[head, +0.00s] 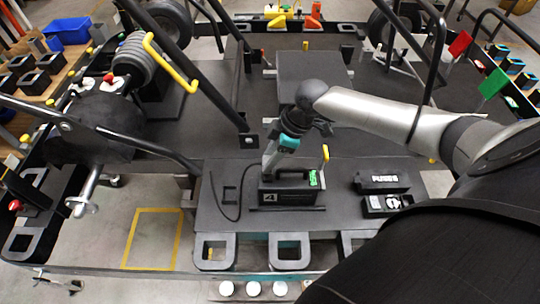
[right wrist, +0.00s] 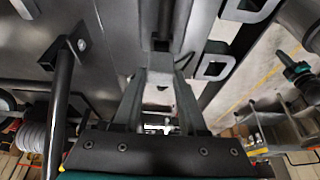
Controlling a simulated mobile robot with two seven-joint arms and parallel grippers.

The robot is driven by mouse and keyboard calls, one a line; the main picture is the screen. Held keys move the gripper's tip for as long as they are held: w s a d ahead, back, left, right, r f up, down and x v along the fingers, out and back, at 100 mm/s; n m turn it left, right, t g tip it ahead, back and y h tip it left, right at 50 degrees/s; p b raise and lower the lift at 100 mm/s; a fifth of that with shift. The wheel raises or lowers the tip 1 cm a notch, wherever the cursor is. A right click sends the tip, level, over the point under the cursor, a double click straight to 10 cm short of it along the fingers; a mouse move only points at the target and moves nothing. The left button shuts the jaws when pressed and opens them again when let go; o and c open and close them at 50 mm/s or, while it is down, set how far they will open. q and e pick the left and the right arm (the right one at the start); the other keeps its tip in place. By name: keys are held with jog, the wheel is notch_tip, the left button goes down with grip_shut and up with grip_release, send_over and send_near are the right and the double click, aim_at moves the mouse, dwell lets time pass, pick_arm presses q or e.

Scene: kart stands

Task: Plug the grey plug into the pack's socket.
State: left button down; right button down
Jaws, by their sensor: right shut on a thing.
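The pack (head: 290,193) is a black box with a top handle, a white label and a small green display. It stands on the dark bench top in the head view. My right gripper (head: 268,170) points down at the left end of the pack's top. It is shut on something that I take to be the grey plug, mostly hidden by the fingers. In the right wrist view the fingers (right wrist: 160,75) close on a dark grey piece. A thin black cable (head: 212,190) loops on the bench left of the pack and rises toward the gripper. The socket cannot be made out. My left gripper is out of view.
A yellow-tipped upright (head: 325,156) stands close behind the pack. A black bar (head: 168,147) slopes in from the left. The bench left of the cable is clear.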

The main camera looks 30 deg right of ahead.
jog(key=shift+f+b, duration=0.85)
jog(key=shift+f, duration=0.5)
jog(key=shift+c, duration=1.9)
grip_release()
jog(key=v, duration=1.5)
jog(key=shift+d+r, duration=0.1)
jog(key=shift+d, duration=0.05)
